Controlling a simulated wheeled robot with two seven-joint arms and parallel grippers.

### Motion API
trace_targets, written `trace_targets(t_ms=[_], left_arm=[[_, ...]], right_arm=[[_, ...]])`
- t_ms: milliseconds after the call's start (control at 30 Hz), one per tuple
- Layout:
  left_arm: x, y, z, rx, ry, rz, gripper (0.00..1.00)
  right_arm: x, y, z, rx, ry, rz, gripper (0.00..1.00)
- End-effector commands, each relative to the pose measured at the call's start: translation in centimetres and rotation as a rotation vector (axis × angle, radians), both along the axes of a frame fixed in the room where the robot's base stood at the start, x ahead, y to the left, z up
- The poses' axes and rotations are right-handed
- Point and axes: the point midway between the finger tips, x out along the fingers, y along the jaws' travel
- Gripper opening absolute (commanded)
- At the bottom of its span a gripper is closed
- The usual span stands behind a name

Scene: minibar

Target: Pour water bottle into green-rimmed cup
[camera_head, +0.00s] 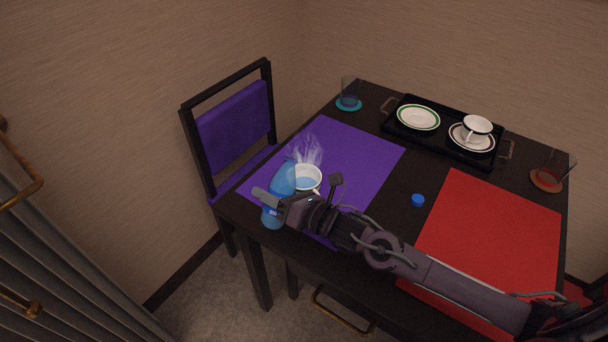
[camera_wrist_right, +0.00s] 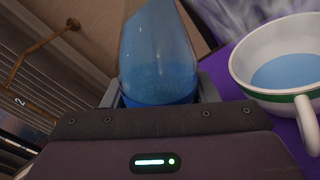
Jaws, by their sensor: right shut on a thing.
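My right gripper (camera_head: 275,202) is shut on a blue water bottle (camera_head: 284,180) at the near left edge of the table. The bottle looks tilted a little, with its top toward the cup. In the right wrist view the bottle (camera_wrist_right: 158,55) stands between the fingers. The green-rimmed white cup (camera_head: 313,171) sits on the purple mat, just right of the bottle. It also shows in the right wrist view (camera_wrist_right: 290,97), with blue liquid inside and its handle toward the camera. Whitish wisps show above the cup. My left gripper is not in view.
A blue cap (camera_head: 418,200) lies on the bare table between the purple mat (camera_head: 362,160) and red mat (camera_head: 500,225). A black tray (camera_head: 447,112) holds a green-rimmed saucer (camera_head: 418,117) and a white cup (camera_head: 477,128) on a saucer. Glasses stand on coasters at the back left (camera_head: 349,95) and right (camera_head: 552,171).

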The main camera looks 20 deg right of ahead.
Motion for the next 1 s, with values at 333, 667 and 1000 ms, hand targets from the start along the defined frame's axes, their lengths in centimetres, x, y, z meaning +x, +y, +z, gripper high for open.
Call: trace_targets(t_ms=[333,667,1000], left_arm=[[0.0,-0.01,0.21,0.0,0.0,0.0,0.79],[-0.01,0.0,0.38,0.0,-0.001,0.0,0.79],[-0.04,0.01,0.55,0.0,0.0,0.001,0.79]], right_arm=[[0.08,-0.05,0.13,0.019,0.013,-0.001,0.2],[0.13,-0.11,0.08,0.036,0.027,-0.001,0.2],[0.12,-0.1,0.03,0.053,0.043,-0.001,0.2]])
